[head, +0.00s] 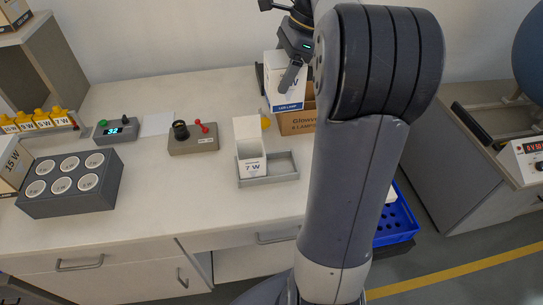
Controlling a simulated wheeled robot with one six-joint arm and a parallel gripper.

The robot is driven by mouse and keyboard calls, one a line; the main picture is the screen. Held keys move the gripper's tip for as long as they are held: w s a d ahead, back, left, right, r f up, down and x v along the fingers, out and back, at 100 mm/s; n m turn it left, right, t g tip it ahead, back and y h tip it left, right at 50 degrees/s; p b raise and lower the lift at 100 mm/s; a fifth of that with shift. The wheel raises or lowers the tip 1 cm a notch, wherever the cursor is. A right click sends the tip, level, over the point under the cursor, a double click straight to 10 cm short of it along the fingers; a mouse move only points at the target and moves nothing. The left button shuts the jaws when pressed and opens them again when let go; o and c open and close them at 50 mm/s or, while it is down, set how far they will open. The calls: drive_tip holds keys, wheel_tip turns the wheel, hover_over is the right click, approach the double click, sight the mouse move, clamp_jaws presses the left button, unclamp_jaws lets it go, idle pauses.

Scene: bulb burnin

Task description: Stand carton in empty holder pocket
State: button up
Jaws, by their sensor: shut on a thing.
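My gripper (291,78) is at the upper middle, beside my large arm link. It is shut on a white carton (272,78) with a blue band and lamp lettering near its bottom. The carton looks roughly upright and is behind and above the grey holder. The grey two-pocket holder (268,182) is on the bench. Its left pocket has an open white carton (252,158) marked 7 W, with its lid flap raised. Its right pocket (282,164) is empty. My arm hides what is to the right of the holder.
A brown cardboard box (299,122) stands behind the holder, partly behind my arm. A grey control box with a red lever (194,138) is left of the holder. A socket block (70,184) and a display unit (116,130) are farther left. The bench front is clear.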

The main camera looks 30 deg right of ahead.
drive_tip(key=shift+w+d+r, duration=0.1)
drive_tip(key=shift+r, duration=0.05)
wheel_tip(320, 180, down, 28)
drive_tip(key=shift+r+b, duration=0.25)
drive_tip(key=shift+b, duration=0.25)
drive_tip(key=shift+f, duration=0.15)
drive_tip(key=o, duration=1)
drive_tip(key=v, duration=1.2)
drive_tip(key=shift+d, duration=0.1)
